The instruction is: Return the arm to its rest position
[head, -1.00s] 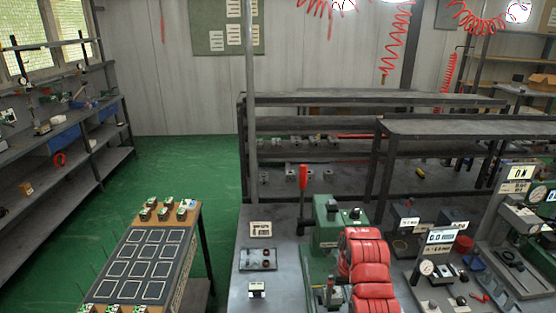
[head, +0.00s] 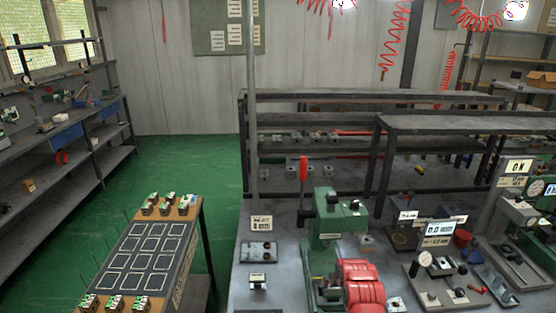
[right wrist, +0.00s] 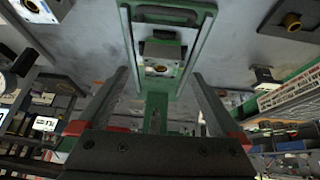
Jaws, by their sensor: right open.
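My right gripper (right wrist: 160,75) is open in the right wrist view, with its two fingers spread apart and nothing gripped between them. Beyond the fingers is a green fixture (right wrist: 152,110) holding a grey block (right wrist: 162,52) with a round brass-coloured port; the fingers look clear of the block. In the head view, the red padded part at the bottom centre looks like my right arm, low in front of the green press (head: 330,215) with its red lever (head: 303,170). The right gripper itself is not clear in the head view. My left gripper is not in view.
A rack table (head: 150,255) with outlined slots and several small valve blocks (head: 160,205) stands at left. The grey bench (head: 245,220) carries a small plate (head: 258,251), gauges and a display (head: 438,233). Shelves (head: 450,125) stand behind; green floor at left is open.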

